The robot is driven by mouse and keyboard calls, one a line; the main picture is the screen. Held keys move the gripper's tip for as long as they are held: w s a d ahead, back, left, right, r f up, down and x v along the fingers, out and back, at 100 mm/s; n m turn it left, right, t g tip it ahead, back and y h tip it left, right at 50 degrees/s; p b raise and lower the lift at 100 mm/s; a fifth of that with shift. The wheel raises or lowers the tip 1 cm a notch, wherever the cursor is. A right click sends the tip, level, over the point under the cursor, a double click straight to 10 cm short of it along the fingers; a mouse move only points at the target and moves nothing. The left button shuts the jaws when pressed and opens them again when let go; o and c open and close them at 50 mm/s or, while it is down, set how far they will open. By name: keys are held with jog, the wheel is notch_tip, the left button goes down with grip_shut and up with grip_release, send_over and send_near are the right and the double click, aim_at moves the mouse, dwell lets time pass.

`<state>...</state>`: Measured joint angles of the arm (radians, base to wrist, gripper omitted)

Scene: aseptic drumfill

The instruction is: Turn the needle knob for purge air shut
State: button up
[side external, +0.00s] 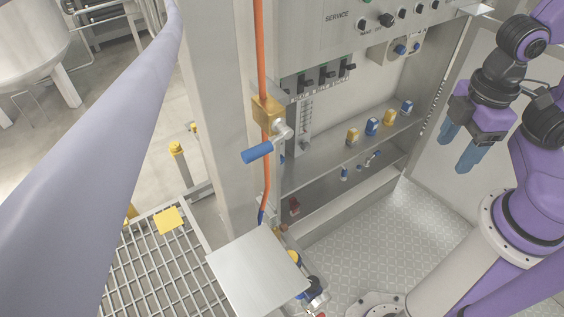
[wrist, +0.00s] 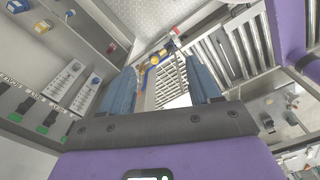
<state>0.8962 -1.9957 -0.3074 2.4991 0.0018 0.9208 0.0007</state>
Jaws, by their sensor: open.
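My gripper (side external: 457,148) hangs at the upper right in the side external view, its two blue fingers apart and empty, well clear of the cabinet. In the wrist view the gripper (wrist: 160,65) shows open with nothing between the fingers. Several small knobs stand in a row on the cabinet ledge: a yellow knob (side external: 352,135), a blue knob (side external: 372,127), another yellow knob (side external: 389,118) and another blue knob (side external: 406,107). A yellow knob also shows in the wrist view (wrist: 42,26). I cannot read which knob is for purge air.
A valve with a blue handle (side external: 257,152) sits on an orange hose (side external: 261,50) beside the cabinet post. A service panel (side external: 350,22) with black knobs is above. A flat metal plate (side external: 257,272) is in front. The diamond-plate floor (side external: 400,235) is mostly clear.

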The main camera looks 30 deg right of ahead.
notch_tip(320, 180, up, 5)
jog(key=w+a+f+m+t+y, duration=0.1)
jog(key=w+a+m+t+y, duration=0.45)
jog(key=w+a, duration=0.85)
jog(key=w+d+m+t+h, duration=0.2)
jog(key=w+d, duration=0.1)
jog(key=w, duration=0.2)
jog(key=w+d+m+t+h, duration=0.2)
jog(key=w+t, duration=0.1)
jog(key=w, duration=0.2)
jog(key=w+d+m+t+h, duration=0.2)
jog(key=w+d+m+t, duration=0.1)
jog(key=w, duration=0.2)
jog(key=shift+w+d+r, duration=0.3)
jog(key=shift+w+r, duration=0.05)
jog(key=shift+w, duration=0.05)
send_near(282, 161)
jog(key=x, duration=0.9)
jog(key=shift+w+a+f, duration=0.1)
